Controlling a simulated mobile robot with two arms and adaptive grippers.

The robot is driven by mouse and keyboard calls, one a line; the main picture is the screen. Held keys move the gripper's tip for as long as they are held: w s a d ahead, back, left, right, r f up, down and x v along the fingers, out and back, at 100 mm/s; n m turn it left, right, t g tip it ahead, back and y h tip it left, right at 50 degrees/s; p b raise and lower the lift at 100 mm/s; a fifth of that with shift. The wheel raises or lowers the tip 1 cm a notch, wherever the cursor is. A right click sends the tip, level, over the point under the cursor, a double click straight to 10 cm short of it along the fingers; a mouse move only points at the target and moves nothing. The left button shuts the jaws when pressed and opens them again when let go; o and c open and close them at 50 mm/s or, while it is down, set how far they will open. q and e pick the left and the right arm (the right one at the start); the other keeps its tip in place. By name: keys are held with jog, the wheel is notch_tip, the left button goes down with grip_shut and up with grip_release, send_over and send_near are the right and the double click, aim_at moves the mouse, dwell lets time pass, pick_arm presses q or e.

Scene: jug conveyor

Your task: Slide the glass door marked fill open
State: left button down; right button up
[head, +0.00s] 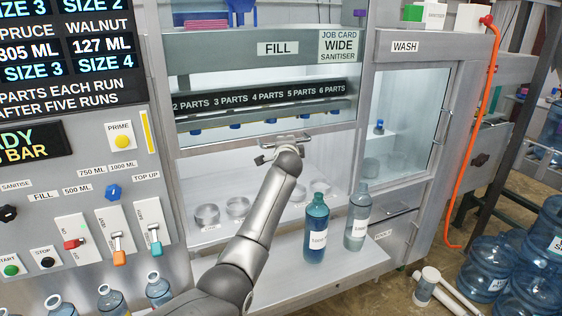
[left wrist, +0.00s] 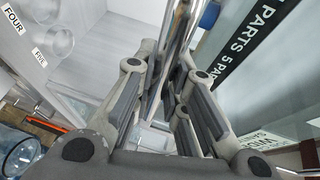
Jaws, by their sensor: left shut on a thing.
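The FILL cabinet carries a white FILL label (head: 278,49) on its upper frame. Its glass door (head: 215,137) shows a lower edge across the opening, with open space below it. A metal bar handle (head: 287,139) sits at that lower edge. My left gripper (head: 279,150) is at the handle, partly hidden by its own wrist. In the left wrist view the fingers (left wrist: 170,85) are closed around a shiny metal bar (left wrist: 178,35). My right gripper is out of view.
Glass cups (head: 207,214) stand on the cabinet floor. A teal bottle (head: 316,232) and a grey-blue bottle (head: 357,218) stand on the front ledge at right. The WASH cabinet (head: 405,46) is to the right. A control panel with levers (head: 72,243) is left.

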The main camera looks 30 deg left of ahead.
pick_arm(q)
notch_tip(320, 180, up, 2)
jog(key=shift+a, duration=0.1)
jog(key=shift+r, duration=0.1)
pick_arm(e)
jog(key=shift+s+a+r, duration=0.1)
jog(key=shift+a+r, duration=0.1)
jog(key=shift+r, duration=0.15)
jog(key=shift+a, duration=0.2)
pick_arm(q)
jog(key=c, duration=1.5)
grip_release()
jog(key=shift+o, duration=0.2)
